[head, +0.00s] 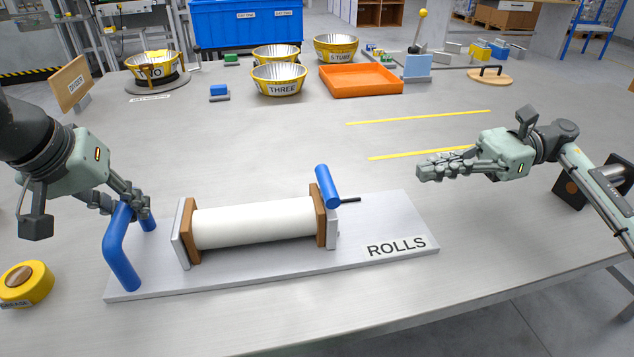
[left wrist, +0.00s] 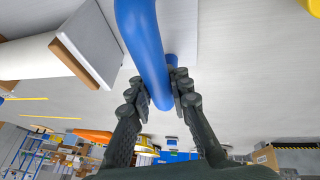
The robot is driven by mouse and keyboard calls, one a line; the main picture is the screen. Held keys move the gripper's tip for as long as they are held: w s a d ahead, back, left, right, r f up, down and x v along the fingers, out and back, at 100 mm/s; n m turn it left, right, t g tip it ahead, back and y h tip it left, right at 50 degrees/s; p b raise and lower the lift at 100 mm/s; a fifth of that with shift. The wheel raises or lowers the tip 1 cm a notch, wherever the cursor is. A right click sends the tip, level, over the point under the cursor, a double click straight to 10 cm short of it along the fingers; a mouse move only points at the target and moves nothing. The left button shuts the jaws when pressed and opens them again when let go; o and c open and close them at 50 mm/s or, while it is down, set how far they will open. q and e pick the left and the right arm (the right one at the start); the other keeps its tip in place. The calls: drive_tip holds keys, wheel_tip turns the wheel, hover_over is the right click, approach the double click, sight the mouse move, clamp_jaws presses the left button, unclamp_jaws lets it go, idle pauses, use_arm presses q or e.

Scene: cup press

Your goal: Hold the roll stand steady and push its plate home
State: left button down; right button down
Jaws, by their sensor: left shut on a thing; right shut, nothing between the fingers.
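The roll stand is a grey base plate (head: 300,272) labelled ROLLS, lying on the table. It carries a white roll (head: 255,224) between two brown end plates (head: 326,221), each beside a grey upright. A blue handle (head: 328,187) with a dark rod sits at the roll's right end. A bent blue bar (head: 117,250) rises at the stand's left end. My left gripper (head: 138,207) is shut on this blue bar; the left wrist view shows the bar (left wrist: 143,50) between both fingers. My right gripper (head: 420,172) is shut and empty above the table, right of the blue handle and apart from it.
Yellow bowls (head: 279,80), an orange tray (head: 360,79) and small blocks stand at the back. Yellow lines (head: 418,117) mark the table. The table between stand and bowls is clear.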

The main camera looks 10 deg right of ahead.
use_arm(q)
drive_tip(key=shift+r, duration=0.1)
drive_tip(key=c, duration=1.7)
unclamp_jaws()
drive_tip(key=shift+w+r, duration=0.15)
drive_tip(key=o, duration=0.4)
drive_tip(key=shift+s+f, duration=0.2)
drive_tip(key=shift+f, duration=0.1)
drive_tip(key=shift+v, duration=6.1)
